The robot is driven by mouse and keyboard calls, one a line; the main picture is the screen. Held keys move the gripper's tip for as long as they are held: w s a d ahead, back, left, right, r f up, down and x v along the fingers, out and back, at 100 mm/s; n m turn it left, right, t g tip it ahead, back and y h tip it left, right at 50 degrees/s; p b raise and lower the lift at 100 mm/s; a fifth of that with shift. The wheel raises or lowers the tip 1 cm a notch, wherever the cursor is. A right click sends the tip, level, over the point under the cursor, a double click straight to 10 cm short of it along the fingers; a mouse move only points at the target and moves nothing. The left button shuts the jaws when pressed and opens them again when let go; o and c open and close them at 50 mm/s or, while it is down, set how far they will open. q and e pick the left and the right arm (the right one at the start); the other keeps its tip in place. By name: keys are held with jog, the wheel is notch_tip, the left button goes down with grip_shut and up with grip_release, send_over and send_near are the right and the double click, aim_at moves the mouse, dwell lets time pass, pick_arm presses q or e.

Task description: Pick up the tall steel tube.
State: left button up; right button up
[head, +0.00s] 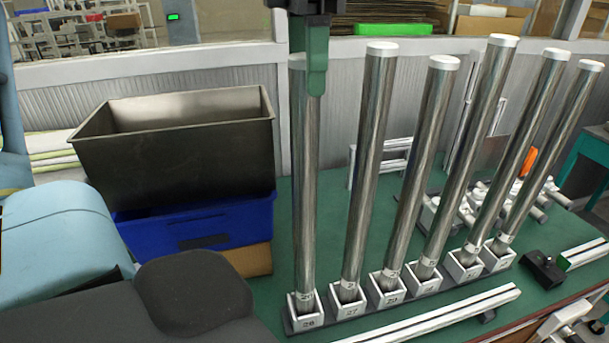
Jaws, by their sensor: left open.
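Several tall steel tubes with white caps stand in a row, each with its foot in a white numbered socket of a low rack (330,318) on the green table. The leftmost tube (304,190) stands nearly upright in the picture. The fourth tube from the left (467,160) reaches highest in the picture. My left gripper (310,70) is at the top of the leftmost tube, its green fingers pointing down and partly covering the tube's cap and upper end. It is open; I cannot tell whether it touches the tube. My right gripper is not in view.
A dark metal bin (180,150) sits on a blue crate (200,228) left of the tubes. Neighbouring tubes stand close to the right of the leftmost one. A pale rail (430,315) lies in front of the rack. A small black block (543,270) is at the right.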

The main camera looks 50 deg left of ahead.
aim_at(305, 97)
pick_arm(q)
jog(key=shift+s+f, duration=0.1)
jog(key=shift+f, duration=2.15)
grip_shut()
